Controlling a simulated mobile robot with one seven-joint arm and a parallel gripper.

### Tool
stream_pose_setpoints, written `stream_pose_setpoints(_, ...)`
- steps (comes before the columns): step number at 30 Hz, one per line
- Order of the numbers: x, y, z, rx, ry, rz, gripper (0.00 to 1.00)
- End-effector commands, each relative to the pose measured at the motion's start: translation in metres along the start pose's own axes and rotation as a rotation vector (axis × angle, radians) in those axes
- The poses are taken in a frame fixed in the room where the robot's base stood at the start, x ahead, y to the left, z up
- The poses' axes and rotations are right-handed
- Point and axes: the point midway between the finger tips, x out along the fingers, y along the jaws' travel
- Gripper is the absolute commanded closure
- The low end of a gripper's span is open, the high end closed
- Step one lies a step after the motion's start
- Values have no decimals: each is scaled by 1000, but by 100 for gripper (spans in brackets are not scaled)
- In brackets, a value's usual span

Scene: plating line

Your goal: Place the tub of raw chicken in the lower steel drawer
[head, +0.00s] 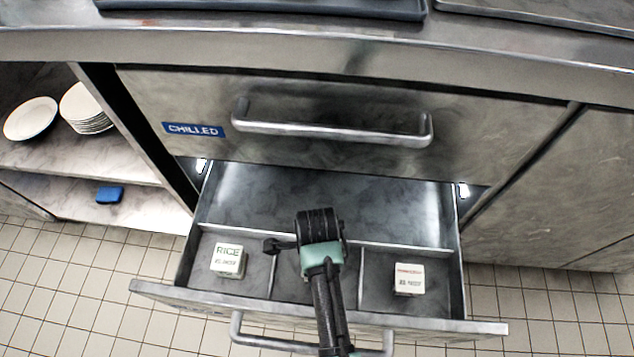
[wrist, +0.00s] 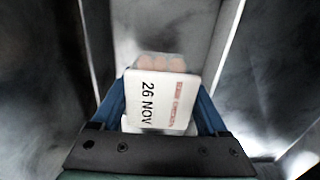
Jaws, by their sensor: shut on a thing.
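The tub of raw chicken (wrist: 160,103) shows in the wrist view, with a white label reading "26 NOV" and faint red print, and pink contents at its far end. My gripper (wrist: 163,112) is shut on it, one blue finger on each side. In the head view my gripper (head: 320,256) is over the middle front compartment of the open lower steel drawer (head: 330,199); it hides the tub there. Dividers rise on both sides of the tub in the wrist view. Whether the tub touches the drawer floor I cannot tell.
A white tub marked RICE (head: 228,261) sits in the left front compartment, and another white tub (head: 409,280) in the right one. The wide rear compartment looks empty. The upper drawer marked CHILLED (head: 193,130) is shut above, its handle (head: 330,130) jutting out.

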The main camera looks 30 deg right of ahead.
Motion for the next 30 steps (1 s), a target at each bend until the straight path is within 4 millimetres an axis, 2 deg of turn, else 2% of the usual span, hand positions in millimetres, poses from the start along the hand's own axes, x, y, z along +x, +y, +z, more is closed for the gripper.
stream_pose_setpoints(9, 39, 0, 0, -1, 0, 0, 100)
stream_pose_setpoints(21, 42, -1, 0, -2, 0, -2, 100)
stream_pose_setpoints(22, 42, 0, 0, -2, 0, -1, 18)
stream_pose_setpoints(25, 42, 0, 0, -2, 0, -1, 0)
stream_pose_setpoints(30, 42, 0, 0, -2, 0, -1, 0)
